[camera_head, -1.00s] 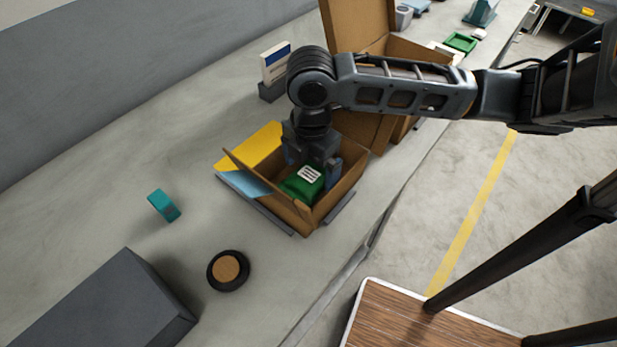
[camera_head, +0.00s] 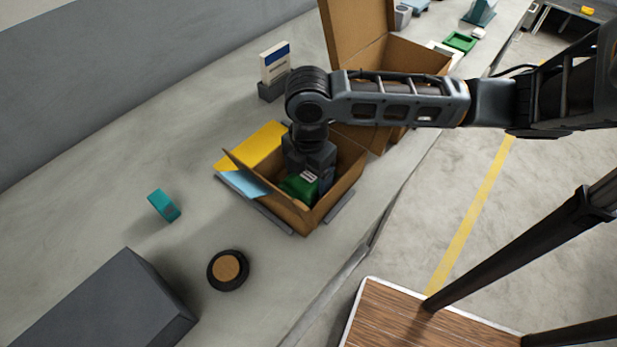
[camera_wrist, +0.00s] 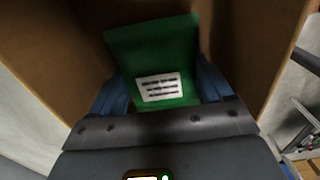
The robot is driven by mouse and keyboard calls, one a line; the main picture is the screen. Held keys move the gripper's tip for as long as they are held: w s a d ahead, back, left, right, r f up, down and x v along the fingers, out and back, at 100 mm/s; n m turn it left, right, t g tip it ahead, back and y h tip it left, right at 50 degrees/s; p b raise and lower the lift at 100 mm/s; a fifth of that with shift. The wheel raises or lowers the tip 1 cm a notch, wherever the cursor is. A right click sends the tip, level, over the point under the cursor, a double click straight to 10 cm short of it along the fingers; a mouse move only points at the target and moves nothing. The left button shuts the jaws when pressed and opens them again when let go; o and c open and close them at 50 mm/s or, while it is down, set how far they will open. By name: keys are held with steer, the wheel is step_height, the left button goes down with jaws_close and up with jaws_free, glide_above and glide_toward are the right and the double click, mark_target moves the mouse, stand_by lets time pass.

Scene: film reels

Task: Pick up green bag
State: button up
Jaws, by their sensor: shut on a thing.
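The green bag (camera_head: 299,187) with a white printed label lies inside an open cardboard box (camera_head: 340,192) on the counter. My gripper (camera_head: 311,182) reaches down into the box from above, shut on the bag. In the wrist view, the green bag (camera_wrist: 153,50) stands between the two blue fingers of my gripper (camera_wrist: 160,92), its label facing the camera. The box's brown walls (camera_wrist: 60,50) rise around it. The lower part of the bag is hidden in the head view.
Yellow and light blue sheets (camera_head: 255,150) lie at the box's left side. A larger open cardboard box (camera_head: 359,30) stands behind. A teal block (camera_head: 163,205), a round coaster (camera_head: 228,268) and a dark grey box (camera_head: 105,310) are on the counter, with bare counter between them.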

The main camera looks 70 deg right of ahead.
steer(key=shift+c, duration=0.9)
steer(key=shift+r, duration=0.1)
